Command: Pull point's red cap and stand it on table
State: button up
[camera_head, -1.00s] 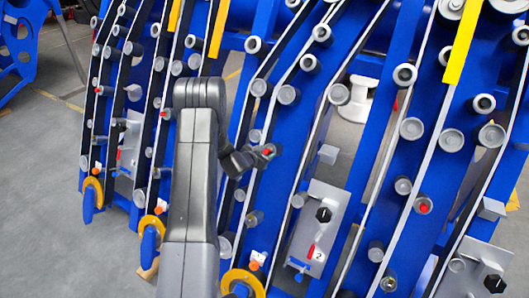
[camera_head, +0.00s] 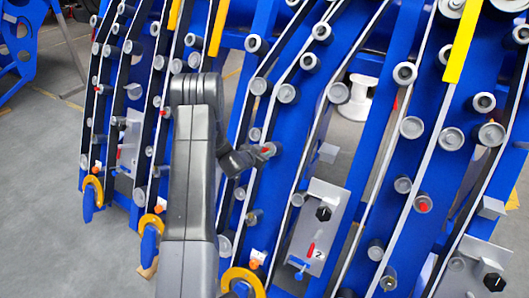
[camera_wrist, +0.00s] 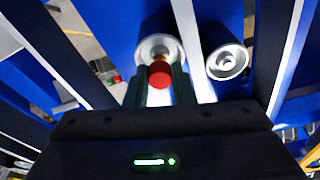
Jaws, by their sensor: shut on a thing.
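The red cap (camera_wrist: 160,74) sits between the two fingers of my gripper (camera_wrist: 160,88) in the wrist view. The fingers are shut on its sides. Right behind the cap is a grey round roller end (camera_wrist: 158,48), the point, with a bit of brass colour between them. I cannot tell whether the cap is still seated on it. In the head view the red cap (camera_head: 265,149) is a small red spot at the tip of my gripper (camera_head: 262,153), against the blue frame. No table shows in either view.
Blue harvester plates (camera_head: 350,200) with belts and several grey rollers stand close around my gripper. Another roller (camera_wrist: 227,62) is just right of the cap. A red-capped point (camera_head: 424,206) is further right. A grey plate marked 2 (camera_head: 318,235) is below right. Open floor (camera_head: 45,200) is at left.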

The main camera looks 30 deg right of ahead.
jog(key=shift+v, duration=1.15)
jog(key=shift+r, duration=0.15)
jog(key=s+a+f+n+t+y, duration=0.1)
jog(key=a+n+y, duration=0.5)
jog(key=a, duration=1.7)
jog(key=s+a+f+n+t+y, duration=0.1)
jog(key=s+a+n+t+y, duration=0.2)
jog(key=a, duration=2)
jog(key=n+t+y, duration=0.3)
jog(key=shift+s+f+n+t, duration=0.3)
jog(key=shift+f+n, duration=0.05)
jog(key=shift+n, duration=0.05)
